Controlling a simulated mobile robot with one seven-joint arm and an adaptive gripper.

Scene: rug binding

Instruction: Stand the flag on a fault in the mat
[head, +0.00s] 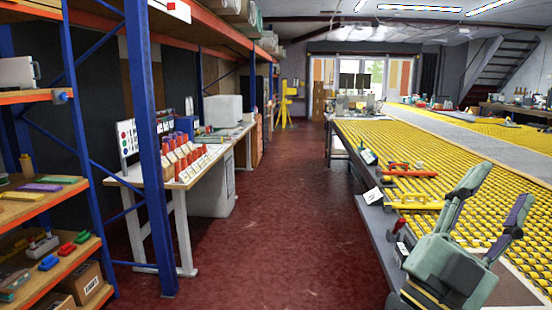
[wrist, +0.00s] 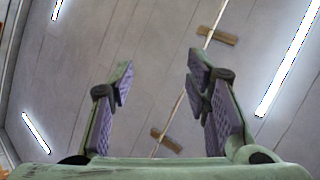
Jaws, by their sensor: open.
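The yellow ribbed mat (head: 375,138) covers the long table on the right. I cannot make out a fault in it from here. No flag can be told for certain; red and white upright pieces (head: 186,160) stand in rows on the side table at the left, too small to identify. My gripper (head: 500,188) is at the lower right, in front of the mat's near part, pointing up, open and empty. In the wrist view my gripper (wrist: 160,72) shows its two fingers wide apart, with only ceiling between them. My gripper hides part of the near mat.
A red-handled tool (head: 408,168) and a yellow tool (head: 414,203) lie on the mat. A green-and-white item (head: 367,156) and a white card (head: 373,197) are at the table's left edge. The red floor aisle (head: 265,220) is clear. Shelves (head: 45,200) stand at the left.

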